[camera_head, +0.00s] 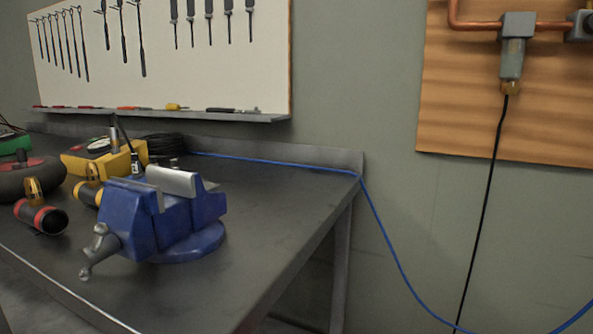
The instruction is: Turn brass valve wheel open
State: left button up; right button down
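I cannot make out a brass valve wheel in the head view. A copper pipe (477,26) runs along the top of a wooden board (553,110) at the upper right. A grey fitting (516,26) sits on the pipe, with a cylindrical bowl (512,60) hanging below it and a brass-coloured end (511,88) at its bottom. Another grey fitting (577,25) is cut off by the right edge. Neither of my grippers is in view.
A dark workbench (285,205) fills the left, with a blue vise (165,215), a red-banded black cylinder (41,217) and a yellow device (105,160). A blue hose (385,225) and black cable (485,200) hang at the right. A tool board (180,80) is behind.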

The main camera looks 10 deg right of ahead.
aim_at(513, 88)
jog(key=k+z, duration=0.1)
jog(key=z, duration=0.5)
jog(key=i+z, duration=0.1)
jog(key=z, duration=1.15)
jog(key=i+l+u, duration=0.2)
jog(key=l, duration=0.15)
jog(key=i+l+u, duration=0.15)
jog(key=l, duration=0.2)
jog(key=i+l+u, duration=0.2)
jog(key=l, duration=0.15)
jog(key=k, duration=0.05)
